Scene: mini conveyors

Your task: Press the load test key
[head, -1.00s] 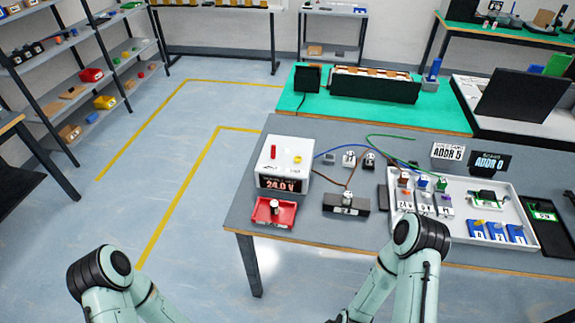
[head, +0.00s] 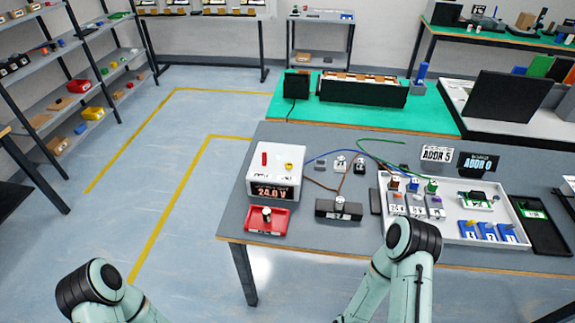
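A white power supply box (head: 273,179) stands at the left of the grey table, its display reading 24.0 V. On its top are a red key (head: 264,159) and a yellow key (head: 289,166). A black block with a pale knob (head: 338,210) sits to its right, and a red tray (head: 267,221) holding a small knob-like part sits in front of it. I cannot read which key is labelled load test. Only links of my two arms show at the bottom; both grippers are out of view, and nothing of mine touches the box.
A white tray (head: 452,242) at the right holds coloured terminals and blue modules (head: 484,232). Blue, green and brown wires cross the table behind it. Two ADDR signs (head: 437,157) stand at the back. The table's front left edge is clear.

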